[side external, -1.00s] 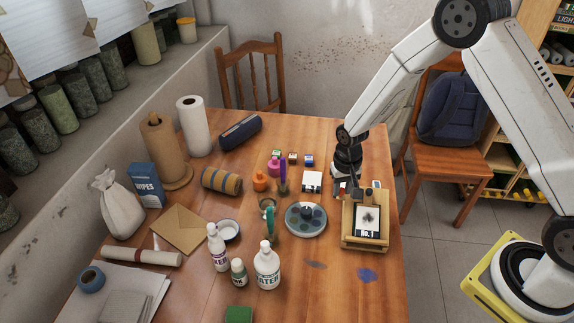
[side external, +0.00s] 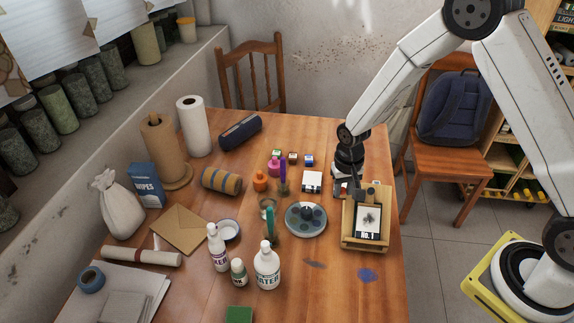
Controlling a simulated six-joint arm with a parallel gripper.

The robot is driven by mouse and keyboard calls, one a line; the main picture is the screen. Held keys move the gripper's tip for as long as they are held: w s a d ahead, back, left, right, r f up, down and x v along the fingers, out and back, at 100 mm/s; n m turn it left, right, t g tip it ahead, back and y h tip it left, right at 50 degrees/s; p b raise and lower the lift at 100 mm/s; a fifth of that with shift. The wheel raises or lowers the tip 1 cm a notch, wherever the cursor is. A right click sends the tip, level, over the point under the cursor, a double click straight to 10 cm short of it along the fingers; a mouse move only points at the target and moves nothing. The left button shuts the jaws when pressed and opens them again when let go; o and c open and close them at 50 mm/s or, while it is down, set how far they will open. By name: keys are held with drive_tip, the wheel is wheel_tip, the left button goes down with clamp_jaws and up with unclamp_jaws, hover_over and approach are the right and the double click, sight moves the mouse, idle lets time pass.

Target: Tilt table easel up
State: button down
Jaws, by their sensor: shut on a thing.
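The wooden table easel (side external: 347,237) stands near the right edge of the table. It bears a small framed picture (side external: 367,221) with a dark blot and the label "No. 1". Its panel leans back, with the top edge away from the camera. My gripper (side external: 354,189) is at the easel's upper back edge, low over the table, and is shut on the easel's upper part. The fingertips are partly hidden behind the panel, so the exact contact does not show.
Left of the easel are a round paint palette (side external: 306,219), a small white box (side external: 312,182) and several paint bottles. A white bottle (side external: 267,267) stands nearer the camera. A chair with a backpack (side external: 446,110) is beyond the table's right edge. The table's front right is mostly clear.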

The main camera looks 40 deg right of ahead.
drive_tip(key=shift+s+a+f, duration=0.1)
drive_tip(key=shift+s+a, duration=0.15)
drive_tip(key=shift+a, duration=0.1)
drive_tip(key=shift+c, duration=2.4)
unclamp_jaws()
drive_tip(key=shift+w, duration=0.1)
drive_tip(key=shift+d, duration=0.1)
drive_tip(key=shift+w+r, duration=0.1)
drive_tip(key=shift+r, duration=3.9)
drive_tip(key=s+d+r+n+t, duration=0.1)
drive_tip(key=s+r+n, duration=0.3)
drive_tip(key=s, duration=0.9)
wheel_tip(320, 180, up, 2)
drive_tip(key=shift+d+r+n+t, duration=0.15)
drive_tip(key=shift+n+t, duration=0.15)
drive_tip(key=shift+t, duration=0.5)
